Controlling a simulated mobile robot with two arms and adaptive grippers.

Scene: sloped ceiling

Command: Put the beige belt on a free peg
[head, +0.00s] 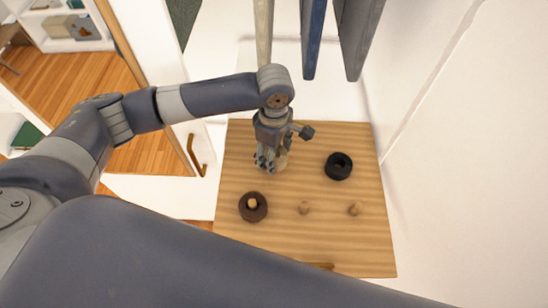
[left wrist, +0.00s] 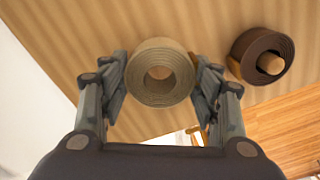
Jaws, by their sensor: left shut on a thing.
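The beige belt (left wrist: 160,98) is a tight coil between the two fingers of my left gripper (left wrist: 160,85), which is shut on it. In the head view the belt (head: 283,160) is partly hidden by the left gripper (head: 268,160), over the upper left of the wooden board (head: 280,240). Two bare pegs show on the board, a middle peg (head: 304,208) and a right peg (head: 356,209). A brown coiled belt (head: 244,213) sits around a peg at the left; it also shows in the left wrist view (left wrist: 247,52). My right gripper is not in view.
A black coil (head: 339,175) is at the board's upper right; I cannot tell whether a peg is inside it. Beige, blue and grey hanging pieces (head: 313,40) come down above the board's far side. A white wall (head: 450,150) stands at the right.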

